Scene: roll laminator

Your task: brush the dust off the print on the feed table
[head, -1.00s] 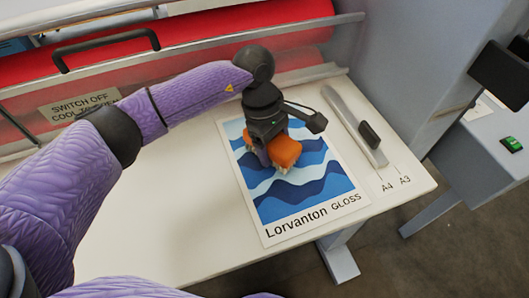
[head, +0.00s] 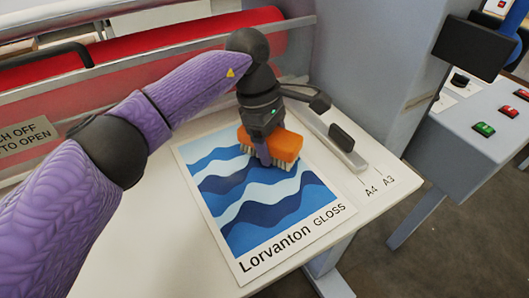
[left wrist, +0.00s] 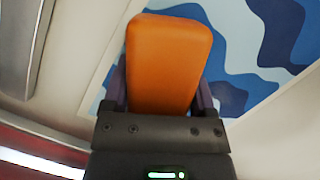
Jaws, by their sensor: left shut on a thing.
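The print (head: 250,215) lies flat on the white feed table (head: 150,250), with blue wave bands and the words "Lorvanton GLOSS" on its white border. My left gripper (head: 264,160) is shut on an orange brush (head: 286,146) with pale bristles. The brush is over the upper right part of the print, bristles down, and appears to touch it. In the left wrist view the orange brush (left wrist: 168,62) sits between the fingers, with the print (left wrist: 275,45) behind it. I cannot make out any dust on the print. My right gripper is not in view.
The guide rail (head: 325,135) with a black knob stands just right of the print. Behind the table are the laminator's red roller (head: 150,42) and a clear guard with a sign (head: 25,137). A grey control box (head: 480,125) with buttons stands at the right.

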